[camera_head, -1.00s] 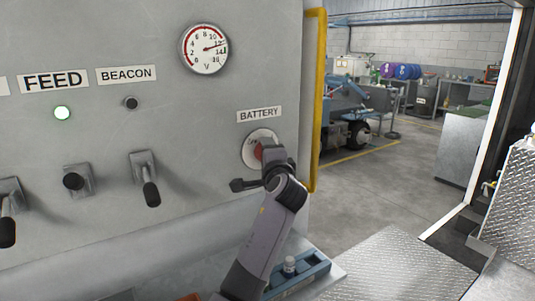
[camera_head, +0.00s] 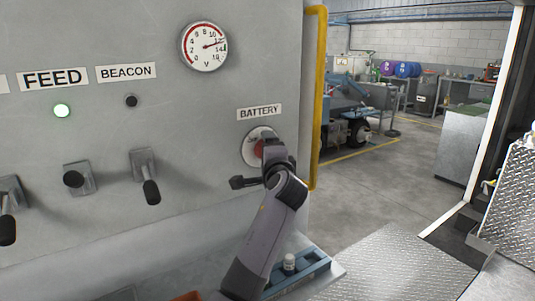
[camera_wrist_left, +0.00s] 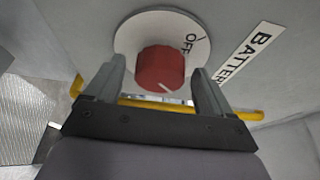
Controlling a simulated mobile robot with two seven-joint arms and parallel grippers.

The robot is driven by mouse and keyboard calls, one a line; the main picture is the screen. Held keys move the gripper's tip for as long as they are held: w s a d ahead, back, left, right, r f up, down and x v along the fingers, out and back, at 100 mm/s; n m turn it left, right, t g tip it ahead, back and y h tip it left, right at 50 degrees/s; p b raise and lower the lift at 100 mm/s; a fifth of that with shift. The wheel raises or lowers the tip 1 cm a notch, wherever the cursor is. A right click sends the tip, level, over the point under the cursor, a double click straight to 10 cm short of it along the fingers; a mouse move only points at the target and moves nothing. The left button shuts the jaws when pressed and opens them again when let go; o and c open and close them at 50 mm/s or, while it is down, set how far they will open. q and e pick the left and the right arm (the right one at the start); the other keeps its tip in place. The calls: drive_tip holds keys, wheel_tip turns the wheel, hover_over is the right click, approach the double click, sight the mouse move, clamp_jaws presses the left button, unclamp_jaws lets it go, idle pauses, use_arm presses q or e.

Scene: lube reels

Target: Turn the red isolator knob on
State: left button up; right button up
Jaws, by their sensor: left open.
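The red isolator knob (camera_head: 259,148) sits on a round pale plate (camera_head: 250,149) below the BATTERY label (camera_head: 259,112). In the left wrist view the red knob (camera_wrist_left: 160,66) stands between my fingers, with a pale mark low on its face. The word OFF shows on the plate (camera_wrist_left: 199,50) to its upper right. My left gripper (camera_head: 275,153) is in front of the knob and partly hides it in the head view. In the wrist view my left gripper (camera_wrist_left: 158,72) is open, one finger on each side of the knob, with gaps visible. My right gripper is out of view.
A yellow rail (camera_head: 317,100) runs down the panel's right edge. Black-handled levers (camera_head: 150,190) and a dial gauge (camera_head: 205,46) are on the panel to the left. A blue tray (camera_head: 315,268) with a small white-topped item (camera_head: 289,262) lies below.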

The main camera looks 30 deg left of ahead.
use_arm(q)
drive_tip(key=b+v, duration=0.1)
drive_tip(key=v, duration=0.6)
idle(0.5)
drive_tip(key=s+d+f+n+g+h, duration=0.1)
drive_tip(key=s+f+n+g+h, duration=0.15)
drive_tip(key=s+f, duration=0.6)
drive_tip(key=s+d+f+n+g+h, duration=0.15)
drive_tip(key=s+f+h, duration=0.25)
drive_tip(key=f, duration=0.9)
drive_tip(key=s+d+f+n+g+h, duration=0.1)
drive_tip(key=s+d+f+g+h, duration=0.15)
drive_tip(key=s, duration=0.45)
drive_tip(key=s+d+f+n+g+h, duration=0.1)
drive_tip(key=s+d+f+h, duration=0.2)
drive_tip(key=s, duration=0.5)
drive_tip(key=s+d+f+n+g+h, duration=0.1)
drive_tip(key=s+d+f+g, duration=0.2)
drive_tip(key=s, duration=0.4)
drive_tip(key=w+d+f+t+h, duration=0.2)
drive_tip(key=w+d+f+t, duration=0.1)
drive_tip(key=w+f+t, duration=0.3)
drive_tip(key=shift+d+f+t, duration=0.2)
drive_tip(key=shift+f+t, duration=0.85)
drive_tip(key=shift+f, duration=1.3)
